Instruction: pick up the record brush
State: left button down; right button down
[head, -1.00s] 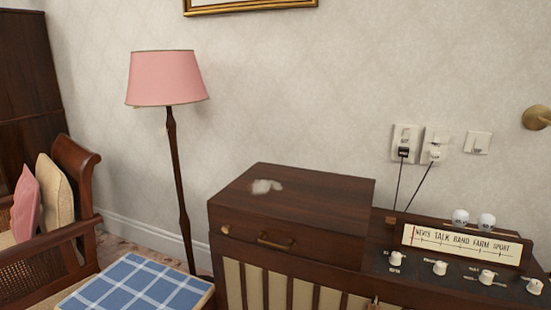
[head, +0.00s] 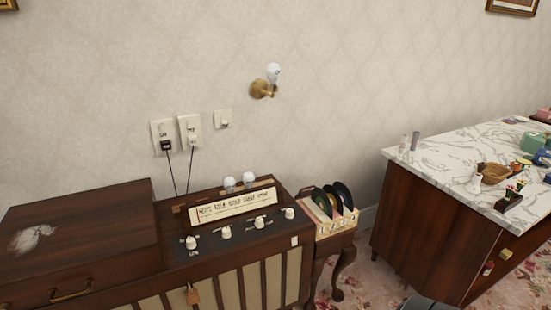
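I cannot make out the record brush for certain. A wooden record player cabinet (head: 80,222) with a closed lid stands at the lower left. A pale dusty-looking patch (head: 32,238) lies on its lid. Beside it is a radio panel with a cream dial (head: 232,206) and white knobs. A rack of dark records (head: 335,208) stands to the right of the cabinet on a small curved-leg table. Neither of my grippers is in view.
A marble-topped cabinet (head: 440,157) at the right holds a brown bowl (head: 493,173), a dark small box (head: 508,202) and several small items. Wall plugs (head: 166,145) and a brass wall lamp (head: 263,89) are above. Floral carpet shows between the furniture.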

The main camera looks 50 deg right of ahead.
aim_at(301, 195)
jog(key=k+j+z, duration=0.1)
jog(key=z, duration=1.6)
jog(key=u, duration=1.25)
jog(key=z, duration=1.3)
jog(key=i+l+u, duration=0.1)
jog(key=u, duration=0.3)
jog(key=l+u, duration=0.25)
jog(key=u, duration=0.15)
jog(key=i+l+u, duration=0.1)
jog(key=l+u, duration=0.15)
jog(key=u, duration=0.15)
